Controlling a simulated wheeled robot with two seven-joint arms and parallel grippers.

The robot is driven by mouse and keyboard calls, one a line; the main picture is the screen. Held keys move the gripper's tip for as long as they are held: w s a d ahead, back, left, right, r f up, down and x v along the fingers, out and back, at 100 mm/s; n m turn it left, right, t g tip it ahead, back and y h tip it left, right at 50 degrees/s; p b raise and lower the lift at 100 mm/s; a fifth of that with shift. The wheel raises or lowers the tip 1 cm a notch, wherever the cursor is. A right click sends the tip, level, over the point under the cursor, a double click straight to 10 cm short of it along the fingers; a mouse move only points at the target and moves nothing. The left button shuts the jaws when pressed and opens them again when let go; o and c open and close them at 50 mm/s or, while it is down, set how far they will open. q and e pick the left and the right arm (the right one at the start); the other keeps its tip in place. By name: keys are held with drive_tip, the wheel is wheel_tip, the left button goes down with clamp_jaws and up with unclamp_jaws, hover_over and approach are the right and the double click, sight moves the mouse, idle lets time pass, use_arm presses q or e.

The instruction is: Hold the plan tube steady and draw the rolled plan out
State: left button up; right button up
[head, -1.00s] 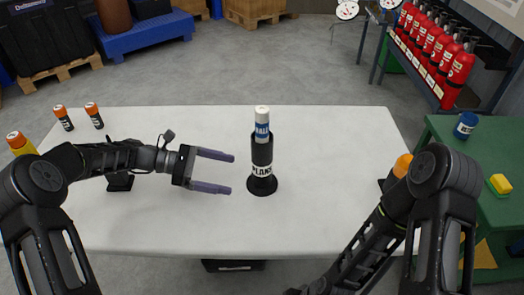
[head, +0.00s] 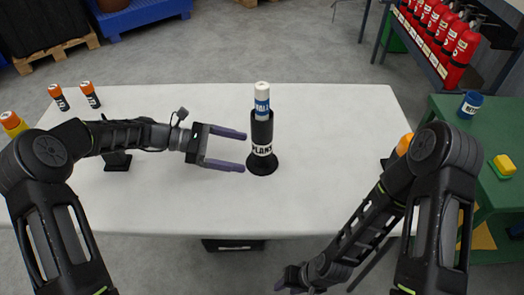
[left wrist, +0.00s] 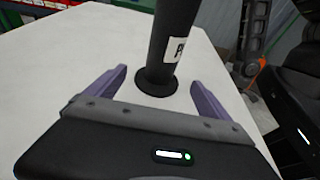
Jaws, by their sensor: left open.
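The black plan tube (head: 261,133) stands upright on its round base on the white table, with a white "PLANS" label. The rolled plan (head: 262,103), white with a blue band, sticks out of the tube's top. My left gripper (head: 243,151) is open and empty just left of the tube, its two purple fingers pointing at it. In the left wrist view the tube (left wrist: 170,45) stands ahead, between the lines of the open fingers; its top is cut off. My right gripper (head: 286,283) hangs low at the bottom edge, partly in view; its opening is unclear.
The white table (head: 330,190) is clear around the tube. Two orange-capped bottles (head: 89,95) stand at the far left corner. An orange-topped object (head: 404,144) is partly hidden behind my right arm. A green table (head: 490,145) stands at the right.

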sight(258, 155)
use_arm(q)
drive_tip(key=shift+b+x, duration=0.45)
drive_tip(key=shift+x, duration=2.7)
drive_tip(key=shift+c, duration=0.5)
